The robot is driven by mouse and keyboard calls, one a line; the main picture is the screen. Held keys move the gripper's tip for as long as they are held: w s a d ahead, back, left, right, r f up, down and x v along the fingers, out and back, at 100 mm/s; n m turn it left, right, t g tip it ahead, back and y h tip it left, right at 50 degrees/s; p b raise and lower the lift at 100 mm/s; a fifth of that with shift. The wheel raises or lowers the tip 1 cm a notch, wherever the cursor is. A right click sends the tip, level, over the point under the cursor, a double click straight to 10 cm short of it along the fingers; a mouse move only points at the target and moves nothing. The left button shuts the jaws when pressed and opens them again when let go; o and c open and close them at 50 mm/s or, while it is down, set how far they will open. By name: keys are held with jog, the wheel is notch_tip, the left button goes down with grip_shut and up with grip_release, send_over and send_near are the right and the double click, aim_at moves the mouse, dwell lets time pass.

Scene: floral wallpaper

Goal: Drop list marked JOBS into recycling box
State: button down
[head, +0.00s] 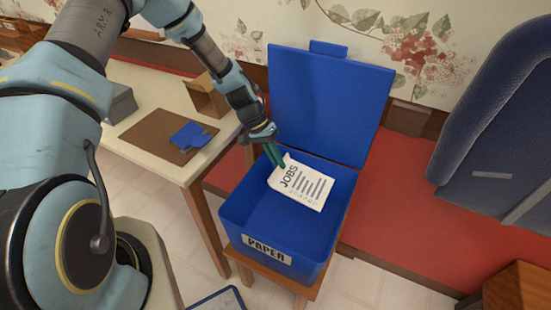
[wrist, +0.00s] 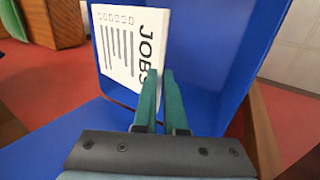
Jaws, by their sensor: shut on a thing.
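The white list marked JOBS (head: 303,184) is in my gripper (head: 274,160), held by one edge over the open blue recycling box (head: 232,214). The box has a label reading PAPER on its front and its lid (head: 328,100) stands open at the back. In the wrist view the list (wrist: 120,50) shows upright at the tips of my gripper's green fingers (wrist: 160,85), with the blue box (wrist: 225,60) behind it. My gripper is shut on the list. How far the list is above the box floor is hard to tell.
A pale table (head: 150,84) stands left of the box, with a brown board (head: 145,131), blue pieces (head: 190,137), a grey box (head: 122,104) and a cardboard box (head: 206,96). A blue chair (head: 492,120) is at the right. The blue box stands on a wooden stool (head: 240,264).

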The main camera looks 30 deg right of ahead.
notch_tip(320, 180, down, 4)
jog(key=shift+f+b, duration=0.25)
jog(key=shift+b, duration=0.85)
jog(key=c, duration=0.9)
grip_release()
jog(key=b+v, duration=0.2)
jog(key=v, duration=0.9)
jog(key=shift+f, duration=0.1)
